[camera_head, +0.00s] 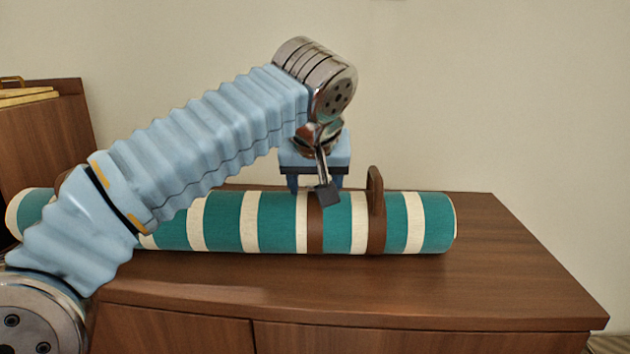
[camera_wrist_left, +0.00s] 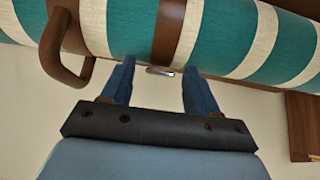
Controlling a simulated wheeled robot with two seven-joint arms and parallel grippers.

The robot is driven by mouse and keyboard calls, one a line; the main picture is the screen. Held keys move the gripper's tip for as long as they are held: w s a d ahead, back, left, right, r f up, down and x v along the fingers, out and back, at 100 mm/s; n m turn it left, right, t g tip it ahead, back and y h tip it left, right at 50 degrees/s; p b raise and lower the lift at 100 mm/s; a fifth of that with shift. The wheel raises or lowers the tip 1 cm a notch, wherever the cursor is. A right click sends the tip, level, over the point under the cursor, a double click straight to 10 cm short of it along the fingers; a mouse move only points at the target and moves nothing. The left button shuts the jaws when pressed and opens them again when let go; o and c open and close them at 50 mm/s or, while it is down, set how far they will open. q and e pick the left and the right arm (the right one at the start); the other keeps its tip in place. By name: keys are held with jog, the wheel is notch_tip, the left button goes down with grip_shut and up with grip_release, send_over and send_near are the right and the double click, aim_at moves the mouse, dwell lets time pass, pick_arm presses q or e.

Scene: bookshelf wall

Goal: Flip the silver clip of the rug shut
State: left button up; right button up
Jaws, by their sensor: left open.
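The rolled rug (camera_head: 279,222) is teal and cream striped and lies lengthwise on a wooden cabinet. A brown strap (camera_head: 315,235) goes around it, also seen in the left wrist view (camera_wrist_left: 169,30). The small silver clip (camera_wrist_left: 160,71) shows at the end of that strap in the left wrist view, at the rug's edge. In the head view the clip is hidden. My left gripper (camera_head: 316,184) points down at the rug's far upper side. In the wrist view its open fingers (camera_wrist_left: 157,88) stand either side of the clip, with nothing between them. My right gripper is out of view.
A brown handle (camera_head: 376,190) stands up from the rug right of my gripper; it also shows in the wrist view (camera_wrist_left: 62,55). The cabinet top (camera_head: 500,270) is clear in front and at the right. A plain wall (camera_head: 480,90) stands behind.

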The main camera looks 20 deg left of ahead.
pick_arm(q)
jog(key=p+v, duration=0.3)
jog(key=v, duration=1.1)
jog(key=shift+w, duration=0.1)
